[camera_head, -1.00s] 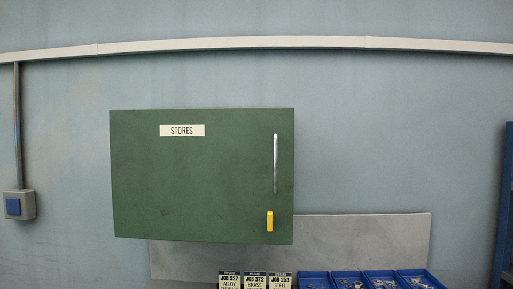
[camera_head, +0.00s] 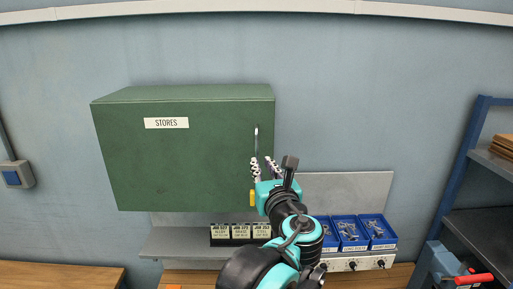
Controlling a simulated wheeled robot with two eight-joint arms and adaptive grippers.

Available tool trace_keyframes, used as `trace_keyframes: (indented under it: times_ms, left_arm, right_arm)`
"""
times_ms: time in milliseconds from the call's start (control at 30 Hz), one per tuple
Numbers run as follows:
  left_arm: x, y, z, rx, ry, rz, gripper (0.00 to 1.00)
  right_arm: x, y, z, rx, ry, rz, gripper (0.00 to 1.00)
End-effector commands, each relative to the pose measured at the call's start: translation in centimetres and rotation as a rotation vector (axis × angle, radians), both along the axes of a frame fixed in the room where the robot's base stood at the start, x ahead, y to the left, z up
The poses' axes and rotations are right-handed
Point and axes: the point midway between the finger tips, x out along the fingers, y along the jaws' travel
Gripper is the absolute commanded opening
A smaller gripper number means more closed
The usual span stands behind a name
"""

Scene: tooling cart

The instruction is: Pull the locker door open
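The green locker marked STORES (camera_head: 150,155) hangs on the wall, its door shut and flush. Its slim upright metal handle (camera_head: 256,138) is near the door's right edge, with a yellow piece (camera_head: 252,198) below it.
Below the locker is a grey shelf (camera_head: 175,242) with several job cards (camera_head: 240,232) and blue bins of small parts (camera_head: 349,230). A blue-framed rack (camera_head: 466,150) stands at the right.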

Motion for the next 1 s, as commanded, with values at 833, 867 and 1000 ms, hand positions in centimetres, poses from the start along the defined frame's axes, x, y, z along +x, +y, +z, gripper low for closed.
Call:
trace_keyframes:
  times_ms: [833, 867, 1000]
  left_arm:
    - [6.2, 1.4, -0.1, -0.006, 0.001, 0.002, 0.00]
    - [6.2, 1.4, -0.1, -0.006, 0.001, 0.002, 0.00]
    - [6.2, 1.4, -0.1, -0.006, 0.001, 0.002, 0.00]
  right_arm:
    - [0.0, 0.0, 1.1, 0.000, 0.000, 0.000, 0.40]
    - [0.0, 0.0, 1.1, 0.000, 0.000, 0.000, 0.40]
    - [0.0, 0.0, 1.1, 0.000, 0.000, 0.000, 0.40]
